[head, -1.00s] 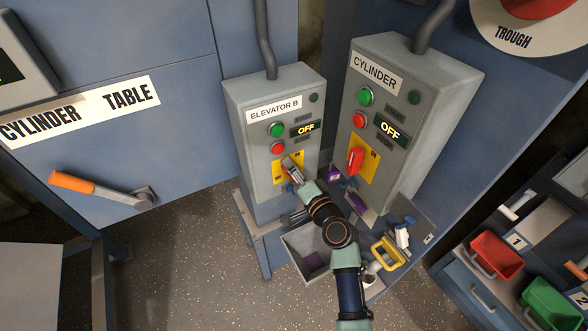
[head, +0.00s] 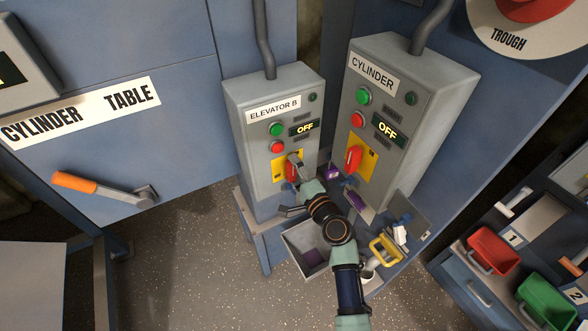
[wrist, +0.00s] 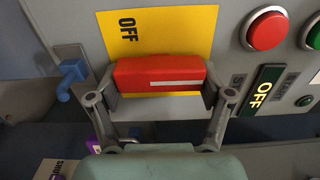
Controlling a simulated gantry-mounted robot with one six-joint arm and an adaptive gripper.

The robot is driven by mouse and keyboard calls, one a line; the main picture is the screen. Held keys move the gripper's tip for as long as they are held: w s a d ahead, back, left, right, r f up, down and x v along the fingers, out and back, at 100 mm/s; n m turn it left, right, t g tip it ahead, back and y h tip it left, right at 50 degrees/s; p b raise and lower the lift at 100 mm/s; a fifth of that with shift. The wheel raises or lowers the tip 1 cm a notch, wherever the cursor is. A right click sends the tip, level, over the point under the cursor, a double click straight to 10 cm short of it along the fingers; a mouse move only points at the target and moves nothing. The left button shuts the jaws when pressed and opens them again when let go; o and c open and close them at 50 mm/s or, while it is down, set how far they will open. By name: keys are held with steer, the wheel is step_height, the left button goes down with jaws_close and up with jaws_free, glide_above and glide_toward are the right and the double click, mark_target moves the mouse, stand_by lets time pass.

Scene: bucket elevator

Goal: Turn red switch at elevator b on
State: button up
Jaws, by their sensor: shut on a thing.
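The grey elevator B box (head: 255,170) stands left of the similar cylinder box, its display (head: 305,128) reading OFF. Its red switch (head: 290,172) sits on a yellow plate (head: 279,166) and is partly covered by my gripper (head: 297,168). In the wrist view, the red switch (wrist: 160,75) lies between the two grey fingers of my gripper (wrist: 158,98), which are shut on its ends. A white mark runs along the switch toward the right finger. The word OFF on the yellow plate (wrist: 185,30) is turned sideways. The ON word is not visible there.
The cylinder box (head: 410,145), with its own red switch (head: 353,159), stands close on the right. Below are an open grey bin (head: 300,240) and a yellow handle (head: 387,250). A red push button (wrist: 268,30) sits near my gripper.

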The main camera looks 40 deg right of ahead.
steer(key=o, duration=1.1)
steer(key=shift+s, duration=0.1)
steer(key=v, duration=1.2)
